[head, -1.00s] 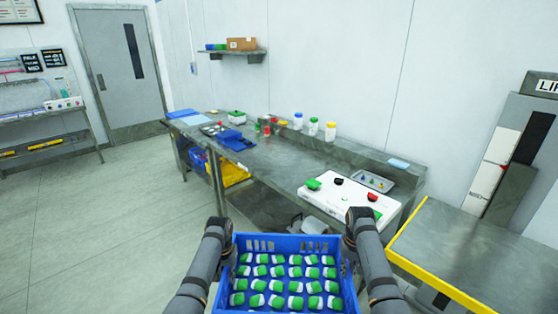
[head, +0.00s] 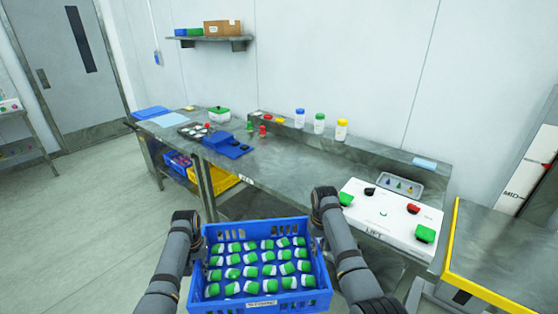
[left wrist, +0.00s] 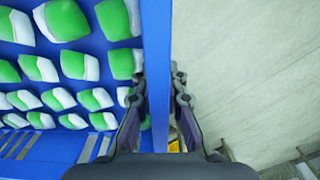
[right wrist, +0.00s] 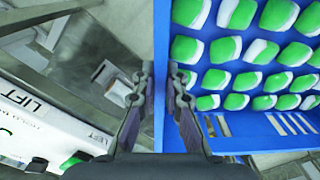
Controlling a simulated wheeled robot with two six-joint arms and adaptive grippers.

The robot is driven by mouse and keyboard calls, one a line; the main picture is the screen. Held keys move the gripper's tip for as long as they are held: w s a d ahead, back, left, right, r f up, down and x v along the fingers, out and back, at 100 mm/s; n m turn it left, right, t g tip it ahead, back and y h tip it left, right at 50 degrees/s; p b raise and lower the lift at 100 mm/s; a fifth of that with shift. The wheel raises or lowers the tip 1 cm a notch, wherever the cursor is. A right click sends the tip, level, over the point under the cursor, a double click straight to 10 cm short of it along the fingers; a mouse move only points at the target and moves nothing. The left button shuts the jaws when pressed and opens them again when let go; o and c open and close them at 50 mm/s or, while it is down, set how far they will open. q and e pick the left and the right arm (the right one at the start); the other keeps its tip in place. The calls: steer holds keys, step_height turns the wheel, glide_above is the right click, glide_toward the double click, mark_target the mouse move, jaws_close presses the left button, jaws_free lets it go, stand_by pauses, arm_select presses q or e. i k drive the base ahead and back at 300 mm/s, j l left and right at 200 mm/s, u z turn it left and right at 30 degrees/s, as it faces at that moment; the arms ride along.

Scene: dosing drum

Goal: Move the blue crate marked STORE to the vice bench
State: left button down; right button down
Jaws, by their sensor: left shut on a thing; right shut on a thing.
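The blue crate (head: 262,289) is in front of me in the head view, filled with several rows of green-and-white packets. A small white label sits on its near wall; its text is too small to read. My left gripper (head: 203,240) is shut on the crate's left wall; in the left wrist view the fingers (left wrist: 158,100) straddle that wall (left wrist: 157,45). My right gripper (head: 318,232) is shut on the right wall; the right wrist view shows its fingers (right wrist: 162,100) around that wall (right wrist: 162,40). I cannot make out a vice in any view.
A grey bench (head: 285,165) runs ahead, with bottles, a blue mat and a white LIFT panel (head: 392,216) at its right. Blue and yellow crates (head: 228,183) sit beneath its left part. A yellow-edged table (head: 500,235) stands right. Floor at left (head: 85,210) is clear.

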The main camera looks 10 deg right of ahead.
mark_target(295, 165)
steer(key=i+j, duration=0.35)
steer(key=j, duration=0.15)
steer(key=i+j, duration=0.35)
steer(key=j, duration=0.1)
